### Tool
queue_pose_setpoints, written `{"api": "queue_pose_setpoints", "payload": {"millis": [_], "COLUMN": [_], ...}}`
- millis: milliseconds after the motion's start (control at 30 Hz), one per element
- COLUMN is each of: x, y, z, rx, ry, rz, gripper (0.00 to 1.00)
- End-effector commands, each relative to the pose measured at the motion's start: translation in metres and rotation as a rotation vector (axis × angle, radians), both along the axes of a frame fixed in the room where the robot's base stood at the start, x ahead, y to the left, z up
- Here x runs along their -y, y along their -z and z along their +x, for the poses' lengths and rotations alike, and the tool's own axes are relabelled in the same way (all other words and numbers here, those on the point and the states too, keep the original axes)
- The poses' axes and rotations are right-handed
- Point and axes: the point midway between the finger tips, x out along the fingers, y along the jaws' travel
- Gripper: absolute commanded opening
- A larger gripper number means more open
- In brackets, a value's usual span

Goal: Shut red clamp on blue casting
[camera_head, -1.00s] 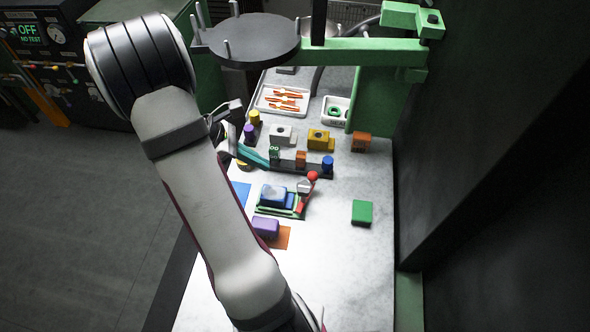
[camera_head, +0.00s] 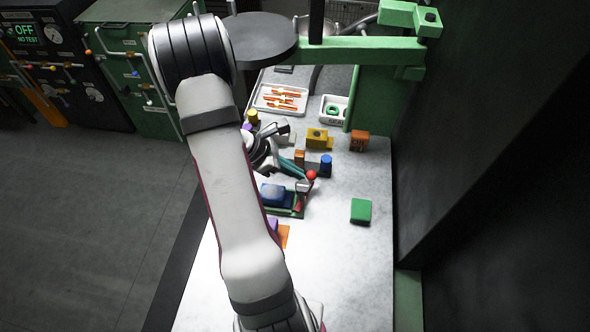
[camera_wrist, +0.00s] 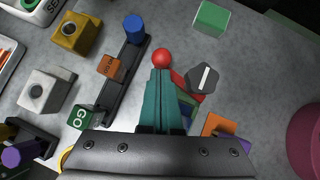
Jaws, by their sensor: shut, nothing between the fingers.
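The red clamp's lever ends in a red ball (camera_head: 311,174) and stands raised at the right end of a green fixture. The ball also shows in the wrist view (camera_wrist: 161,57), just beyond my fingertips. A grey part with a pale bar (camera_wrist: 203,79) is beside the red lever. The blue casting (camera_head: 272,194) sits in the green fixture; my fingers hide most of it in the wrist view. My gripper (camera_head: 303,173) has teal fingers, shut and empty, with tips close to the ball on its left. I cannot tell whether they touch it.
A dark rack with an orange block (camera_wrist: 109,66) and a blue cylinder (camera_wrist: 134,28) lies near my fingers. A yellow block (camera_head: 317,138) is behind it. A green block (camera_head: 361,210) lies to the right, with bare table around it. A green frame arm (camera_head: 370,50) spans the back.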

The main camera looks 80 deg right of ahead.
Motion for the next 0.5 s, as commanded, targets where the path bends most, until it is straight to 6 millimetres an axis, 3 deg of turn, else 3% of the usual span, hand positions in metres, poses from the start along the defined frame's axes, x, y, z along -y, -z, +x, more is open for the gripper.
{"api": "queue_pose_setpoints", "payload": {"millis": [500], "x": [0.0023], "y": [-0.0003], "z": [-0.0034], "rx": [0.000], "ry": [0.087], "rz": [0.001], "gripper": [0.00]}}
